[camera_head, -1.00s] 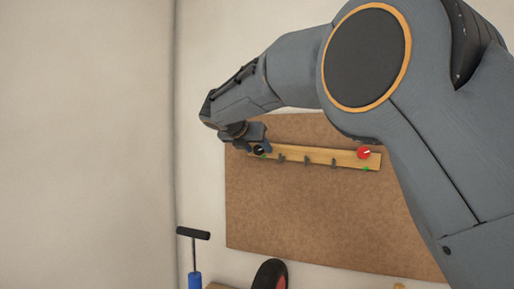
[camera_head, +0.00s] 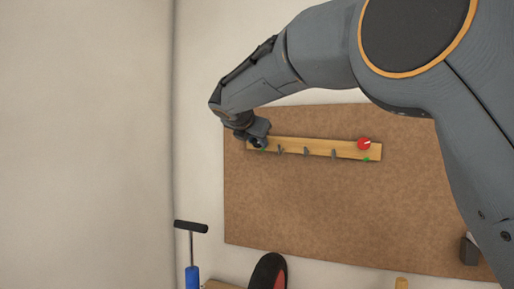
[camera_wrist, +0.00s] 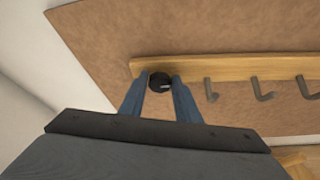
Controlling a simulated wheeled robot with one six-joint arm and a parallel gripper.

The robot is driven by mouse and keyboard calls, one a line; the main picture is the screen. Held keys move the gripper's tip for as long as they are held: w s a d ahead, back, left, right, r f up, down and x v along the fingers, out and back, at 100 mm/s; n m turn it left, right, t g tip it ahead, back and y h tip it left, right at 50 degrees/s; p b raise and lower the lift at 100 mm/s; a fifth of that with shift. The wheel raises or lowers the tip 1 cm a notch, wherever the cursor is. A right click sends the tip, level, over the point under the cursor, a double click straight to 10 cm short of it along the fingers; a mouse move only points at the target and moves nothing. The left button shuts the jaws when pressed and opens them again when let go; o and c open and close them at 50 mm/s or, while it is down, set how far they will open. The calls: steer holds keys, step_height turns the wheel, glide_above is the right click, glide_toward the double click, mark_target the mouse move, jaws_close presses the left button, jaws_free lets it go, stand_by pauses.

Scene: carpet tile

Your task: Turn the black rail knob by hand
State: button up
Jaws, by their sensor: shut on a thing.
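The black rail knob (camera_wrist: 159,82) is at the left end of a wooden rail (camera_wrist: 232,68) in the wrist view. My gripper (camera_wrist: 160,88) has its two blue-grey fingers on either side of the knob, shut on it. In the head view my gripper (camera_head: 258,142) reaches the left end of the rail (camera_head: 318,148) and hides most of the knob. A red knob (camera_head: 364,144) with a pale pointer mark is at the rail's right end.
Several dark hooks (camera_wrist: 262,90) stick out from the rail right of the black knob. The rail is mounted on a brown board (camera_head: 300,205) on the pale wall.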

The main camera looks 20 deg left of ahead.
steer(key=m+b, duration=0.1)
steer(key=b, duration=0.2)
steer(key=m+y+b, duration=0.1)
steer(key=b, duration=0.1)
steer(key=f+m+y+b, duration=0.1)
steer(key=m+b, duration=0.1)
steer(key=b, duration=0.1)
steer(key=shift+d+t+b, duration=0.25)
steer(key=shift+t+b, duration=0.1)
steer(key=shift+t, duration=0.05)
steer(key=m+t+y+b, duration=0.1)
steer(key=m+b, duration=0.2)
steer(key=b, duration=0.4)
steer(key=shift+f+y+b, duration=0.1)
steer(key=shift+y+b, duration=0.2)
steer(key=shift+b, duration=0.05)
steer(key=m+b, duration=0.1)
steer(key=b, duration=0.2)
steer(key=shift+d+y, duration=0.1)
steer(key=shift+y, duration=0.2)
steer(key=shift+m+t+b, duration=0.3)
steer(key=shift+m+b, duration=0.1)
steer(key=shift+b, duration=0.05)
steer(key=o, duration=1)
steer(key=shift+r, duration=0.2)
steer(key=shift+s, duration=0.1)
